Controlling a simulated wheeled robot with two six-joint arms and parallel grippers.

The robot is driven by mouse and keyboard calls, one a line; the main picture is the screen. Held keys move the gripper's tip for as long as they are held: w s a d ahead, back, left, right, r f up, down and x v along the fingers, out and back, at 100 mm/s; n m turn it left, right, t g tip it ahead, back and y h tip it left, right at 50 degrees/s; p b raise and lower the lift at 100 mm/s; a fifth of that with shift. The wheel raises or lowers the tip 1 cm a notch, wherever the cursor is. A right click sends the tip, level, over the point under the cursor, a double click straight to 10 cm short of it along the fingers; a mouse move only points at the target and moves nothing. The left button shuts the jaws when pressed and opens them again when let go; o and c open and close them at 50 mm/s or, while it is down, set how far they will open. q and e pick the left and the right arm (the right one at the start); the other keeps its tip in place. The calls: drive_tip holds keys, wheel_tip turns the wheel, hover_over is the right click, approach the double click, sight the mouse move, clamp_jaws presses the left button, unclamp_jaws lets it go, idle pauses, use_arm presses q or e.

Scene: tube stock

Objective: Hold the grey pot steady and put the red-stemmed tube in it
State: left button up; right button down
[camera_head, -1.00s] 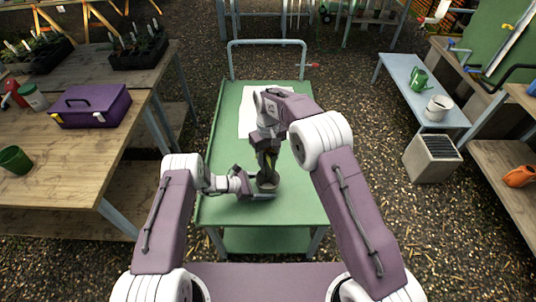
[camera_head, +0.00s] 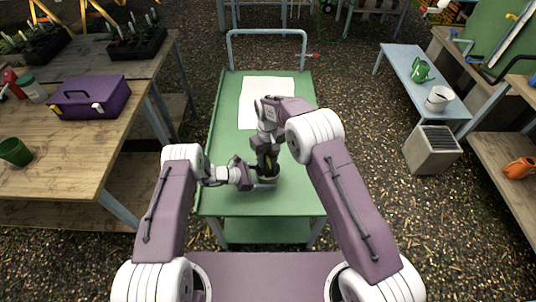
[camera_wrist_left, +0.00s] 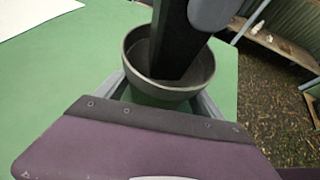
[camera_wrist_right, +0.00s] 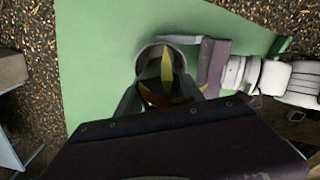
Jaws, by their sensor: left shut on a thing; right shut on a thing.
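The grey pot (camera_wrist_left: 203,88) stands on the green table top, held between the fingers of my left gripper (camera_wrist_left: 165,98), which is shut on it. In the head view the pot (camera_head: 267,181) is mostly hidden by my grippers. My right gripper (camera_head: 267,167) is above the pot and shut on the tube, a plant with pointed yellow-green leaves and reddish parts (camera_wrist_right: 166,70). The right fingers reach down inside the pot's rim in the left wrist view. The lower end of the tube is hidden, so I cannot tell whether it touches the pot's bottom.
The green table (camera_head: 225,150) has a white sheet (camera_head: 258,100) behind the grippers and is otherwise clear. A wooden bench with a purple toolbox (camera_head: 90,98) is at left. A blue bench (camera_head: 410,80) with a green watering can (camera_head: 420,70) and white pot (camera_head: 439,98) is at right.

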sight(268, 167)
drive_tip(key=shift+f, duration=3)
drive_tip(key=c, duration=0.7)
unclamp_jaws()
drive_tip(key=shift+f, duration=0.1)
use_arm(q)
drive_tip(key=shift+c, duration=0.5)
use_arm(e)
drive_tip(key=shift+o, duration=0.2)
wheel_tip(268, 167, up, 12)
use_arm(q)
drive_tip(key=o, duration=1.1)
drive_tip(key=shift+c, duration=0.2)
drive_tip(key=v, duration=1.2)
